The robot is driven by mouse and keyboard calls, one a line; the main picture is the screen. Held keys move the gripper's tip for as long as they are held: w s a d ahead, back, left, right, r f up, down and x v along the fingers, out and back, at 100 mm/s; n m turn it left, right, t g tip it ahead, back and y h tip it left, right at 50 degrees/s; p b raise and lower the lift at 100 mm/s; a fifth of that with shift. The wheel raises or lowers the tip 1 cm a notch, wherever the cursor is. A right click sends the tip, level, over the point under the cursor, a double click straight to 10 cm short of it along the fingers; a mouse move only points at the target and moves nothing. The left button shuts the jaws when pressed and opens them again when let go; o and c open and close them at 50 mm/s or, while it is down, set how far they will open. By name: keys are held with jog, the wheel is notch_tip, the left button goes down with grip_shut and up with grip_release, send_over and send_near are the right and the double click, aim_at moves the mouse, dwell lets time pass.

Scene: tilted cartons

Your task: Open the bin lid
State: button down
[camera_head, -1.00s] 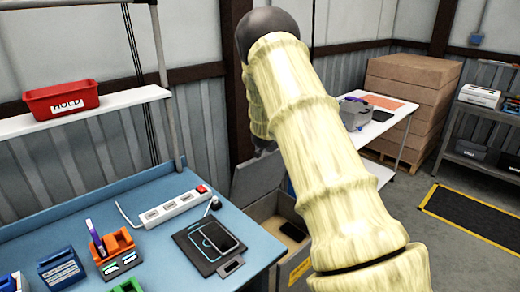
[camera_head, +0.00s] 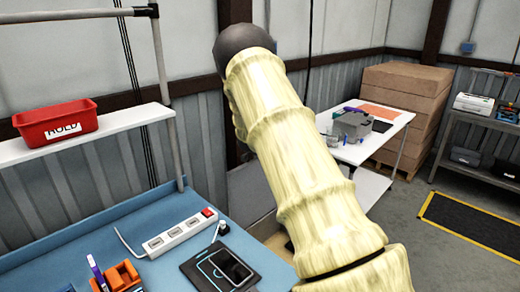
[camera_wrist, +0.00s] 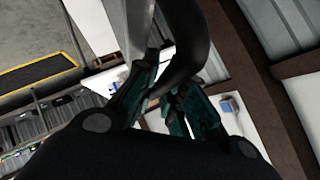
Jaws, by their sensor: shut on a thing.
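The bin stands beyond the right end of the blue bench. Its grey lid (camera_head: 250,203) stands raised and steep against the corrugated wall, partly covered by my pale arm. Only a sliver of the bin body (camera_head: 279,243) shows below it. In the wrist view my gripper (camera_wrist: 166,85) has its dark green fingers closed around a curved dark grey bar (camera_wrist: 192,35), which looks like the lid's handle. My gripper is hidden behind my arm in the head view.
The blue bench (camera_head: 190,262) carries a power strip (camera_head: 180,232) and a black pad with a phone (camera_head: 230,264). A red HOLD bin (camera_head: 55,125) sits on the shelf above. A white table (camera_head: 350,150) and stacked cartons (camera_head: 405,95) stand right.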

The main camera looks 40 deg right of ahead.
jog(key=shift+d+r, duration=0.3)
jog(key=c, duration=1.5)
grip_release()
jog(key=shift+d+f, duration=0.1)
jog(key=shift+w+a, duration=0.15)
jog(key=shift+a, duration=0.3)
jog(key=v, duration=1.1)
jog(key=shift+s+a, duration=0.15)
jog(key=shift+s, duration=0.2)
